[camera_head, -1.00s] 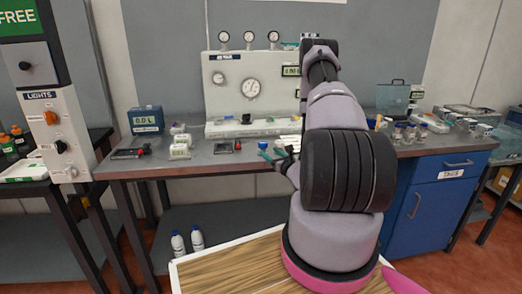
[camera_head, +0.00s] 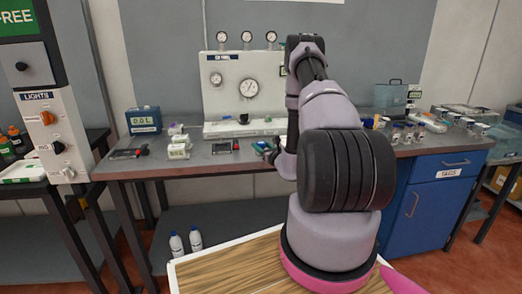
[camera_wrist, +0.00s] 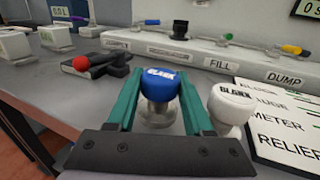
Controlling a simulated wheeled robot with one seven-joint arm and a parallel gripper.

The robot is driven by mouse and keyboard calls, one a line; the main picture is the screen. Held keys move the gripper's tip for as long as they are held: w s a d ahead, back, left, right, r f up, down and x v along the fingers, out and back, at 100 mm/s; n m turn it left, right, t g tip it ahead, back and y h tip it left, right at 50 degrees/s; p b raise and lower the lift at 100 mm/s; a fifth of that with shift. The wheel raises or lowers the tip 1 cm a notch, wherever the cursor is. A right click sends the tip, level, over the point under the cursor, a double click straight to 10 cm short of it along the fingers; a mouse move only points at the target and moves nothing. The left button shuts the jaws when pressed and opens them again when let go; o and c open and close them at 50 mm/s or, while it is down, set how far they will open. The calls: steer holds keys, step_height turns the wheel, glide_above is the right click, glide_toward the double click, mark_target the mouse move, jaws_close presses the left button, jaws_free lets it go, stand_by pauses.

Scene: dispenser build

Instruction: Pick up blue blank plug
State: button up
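The blue blank plug (camera_wrist: 160,82) has a blue cap with white "BLANK" lettering and a clear or metallic lower part. In the wrist view it stands upright on the bench between the two green fingers of my gripper (camera_wrist: 160,88). The fingers are apart, one on each side of the plug, with a narrow gap that makes contact hard to tell. In the head view my gripper (camera_head: 267,150) is low over the bench's front edge, and the plug cannot be made out there.
A white "BLANK" plug (camera_wrist: 232,103) stands close to the right finger. A label board (camera_wrist: 285,125) lies further right. A device with a red ball knob (camera_wrist: 82,63) is at the left. The white panel base with FILL and DUMP labels (camera_wrist: 215,62) runs behind.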

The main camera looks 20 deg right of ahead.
jaws_close()
